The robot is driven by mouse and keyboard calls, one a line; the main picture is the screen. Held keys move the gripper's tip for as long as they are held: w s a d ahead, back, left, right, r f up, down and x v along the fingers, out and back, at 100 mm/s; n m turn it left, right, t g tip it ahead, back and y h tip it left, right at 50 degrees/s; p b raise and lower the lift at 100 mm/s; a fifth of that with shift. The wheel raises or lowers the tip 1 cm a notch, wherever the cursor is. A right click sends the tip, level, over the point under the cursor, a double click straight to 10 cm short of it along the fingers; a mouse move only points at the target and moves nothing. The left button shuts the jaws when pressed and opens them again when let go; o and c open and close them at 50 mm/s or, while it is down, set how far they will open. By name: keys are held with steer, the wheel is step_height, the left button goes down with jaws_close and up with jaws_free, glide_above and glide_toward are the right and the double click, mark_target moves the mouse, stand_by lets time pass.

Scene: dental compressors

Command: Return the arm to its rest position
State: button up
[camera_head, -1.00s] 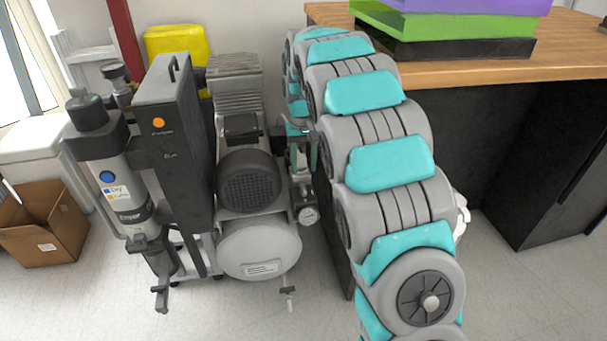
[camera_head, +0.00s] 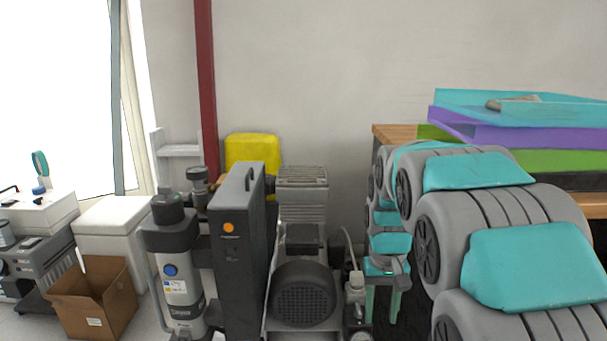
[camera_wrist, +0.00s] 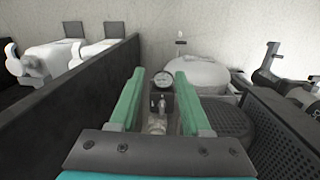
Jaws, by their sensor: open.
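My gripper (camera_wrist: 158,100) shows in the wrist view with its two green fingers spread apart and nothing held between them. A round pressure gauge (camera_wrist: 163,80) and small fittings of the compressor lie beyond and between the fingers. In the head view my gripper (camera_head: 383,300) points down at the end of my grey and teal arm, just right of the compressor (camera_head: 303,290). A gap to the compressor's motor shows there, but I cannot tell whether anything touches.
A wooden-topped bench (camera_head: 395,132) with stacked coloured trays (camera_head: 480,132) stands at the right. A dark panel (camera_wrist: 75,90) runs close along the left in the wrist view. A cardboard box (camera_head: 95,305) and a white cabinet (camera_head: 110,228) stand at the left.

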steer(key=s+f+g, duration=0.1)
steer(key=s, duration=2.8)
steer(key=shift+s+a+f+n+p, duration=0.3)
steer(key=shift+s+a+f+p, duration=0.05)
steer(key=shift+a+f, duration=0.1)
